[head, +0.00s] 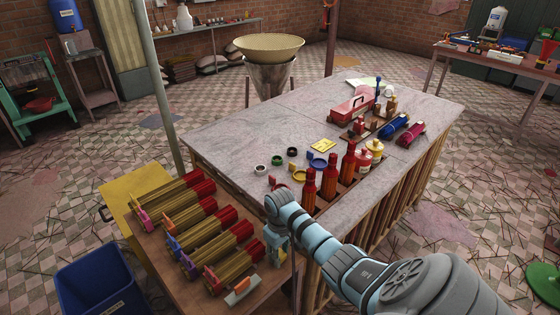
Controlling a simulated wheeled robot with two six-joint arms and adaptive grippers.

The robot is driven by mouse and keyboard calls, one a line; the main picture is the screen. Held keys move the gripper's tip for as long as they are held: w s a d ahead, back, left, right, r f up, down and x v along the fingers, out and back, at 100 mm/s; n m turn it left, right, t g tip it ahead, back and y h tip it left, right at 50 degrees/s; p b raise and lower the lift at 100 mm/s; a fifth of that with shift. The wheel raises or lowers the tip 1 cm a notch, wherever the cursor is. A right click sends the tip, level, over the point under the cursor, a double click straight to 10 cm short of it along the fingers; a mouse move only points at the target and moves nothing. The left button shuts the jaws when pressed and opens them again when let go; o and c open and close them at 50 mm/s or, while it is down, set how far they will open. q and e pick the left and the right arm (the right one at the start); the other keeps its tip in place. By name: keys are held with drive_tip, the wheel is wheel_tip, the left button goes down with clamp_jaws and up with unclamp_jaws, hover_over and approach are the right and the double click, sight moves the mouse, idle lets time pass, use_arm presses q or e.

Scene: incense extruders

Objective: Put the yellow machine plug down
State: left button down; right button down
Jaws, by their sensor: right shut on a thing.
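My right gripper (279,260) points down at the near left corner of the marble-topped table, beside the wooden side shelf. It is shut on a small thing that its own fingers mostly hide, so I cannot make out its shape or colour. A yellow ring-shaped piece (298,175) lies on the marble top (235,135), near a blue ring-shaped piece (318,162) and a red one (278,182). I cannot tell whether the yellow piece is the machine plug. My left gripper is out of view.
Several red bottles (329,183) stand along the near edge, close to my right arm. Incense bundles (215,238) lie on the low wooden shelf (170,262) at left. A red machine (350,108) stands at the table's back right. The table's left part is clear.

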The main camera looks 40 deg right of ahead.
drive_tip(key=shift+f, duration=0.2)
drive_tip(key=c, duration=1.2)
unclamp_jaws()
